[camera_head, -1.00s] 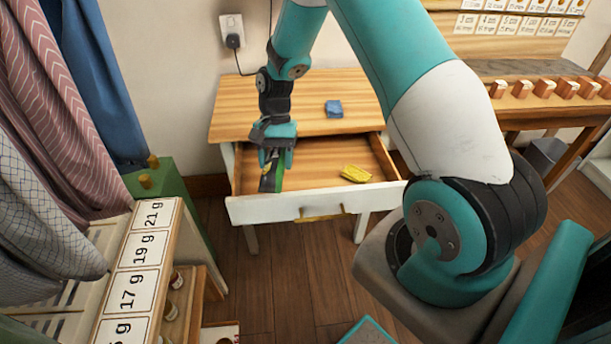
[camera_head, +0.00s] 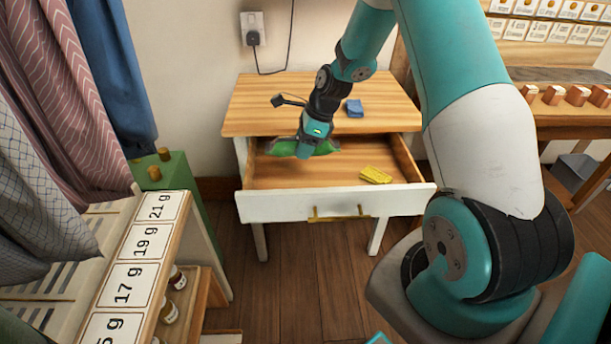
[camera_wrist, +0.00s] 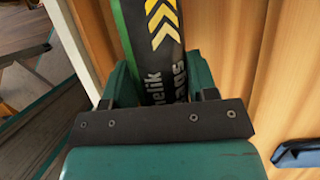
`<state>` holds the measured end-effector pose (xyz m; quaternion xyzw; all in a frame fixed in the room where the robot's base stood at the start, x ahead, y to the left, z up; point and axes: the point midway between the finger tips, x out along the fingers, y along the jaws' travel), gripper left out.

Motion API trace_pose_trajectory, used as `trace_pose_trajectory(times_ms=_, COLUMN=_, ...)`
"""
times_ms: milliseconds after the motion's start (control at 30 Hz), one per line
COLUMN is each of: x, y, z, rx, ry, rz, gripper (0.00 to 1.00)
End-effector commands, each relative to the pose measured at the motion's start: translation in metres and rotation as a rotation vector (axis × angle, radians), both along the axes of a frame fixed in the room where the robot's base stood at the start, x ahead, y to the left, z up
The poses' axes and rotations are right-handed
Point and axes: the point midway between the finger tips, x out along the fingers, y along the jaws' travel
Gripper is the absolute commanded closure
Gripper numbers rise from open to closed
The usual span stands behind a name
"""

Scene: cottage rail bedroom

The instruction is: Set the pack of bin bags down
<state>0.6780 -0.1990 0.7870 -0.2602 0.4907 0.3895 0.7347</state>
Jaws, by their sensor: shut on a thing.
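The pack of bin bags (camera_head: 282,149) is green in the head view and lies crosswise at the back left of the open drawer (camera_head: 270,204). In the wrist view the pack (camera_wrist: 155,35) shows black with a green edge, yellow chevrons and pale lettering. My gripper (camera_head: 304,153) is tilted down over the drawer and shut on the pack, which sits between its jaws in the wrist view (camera_wrist: 160,90). My gripper hides the middle of the pack. I cannot tell whether the pack touches the drawer floor.
A yellow object (camera_head: 376,175) lies in the drawer's right part; the floor between is bare. A small blue object (camera_head: 355,108) lies on the wooden desk top (camera_head: 260,100). A shelf with number cards (camera_head: 140,248) and hanging clothes (camera_head: 60,110) stand at the left.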

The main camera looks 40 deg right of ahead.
Motion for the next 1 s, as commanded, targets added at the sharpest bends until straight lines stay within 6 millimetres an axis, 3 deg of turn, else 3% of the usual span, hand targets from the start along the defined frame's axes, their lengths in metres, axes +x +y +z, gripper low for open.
trace_pose_trajectory(times_ms=33, x=-0.001, y=0.001, z=-0.016, rx=0.003, ry=0.004, rz=0.000, gripper=0.78)
trace_pose_trajectory(times_ms=133, x=0.000, y=0.001, z=-0.038, rx=0.001, ry=0.002, rz=0.001, gripper=0.78)
trace_pose_trajectory(times_ms=600, x=0.000, y=0.000, z=-0.097, rx=0.000, ry=0.000, rz=0.002, gripper=0.78)
trace_pose_trajectory(times_ms=1000, x=0.000, y=0.000, z=-0.104, rx=0.000, ry=-0.001, rz=0.002, gripper=0.78)
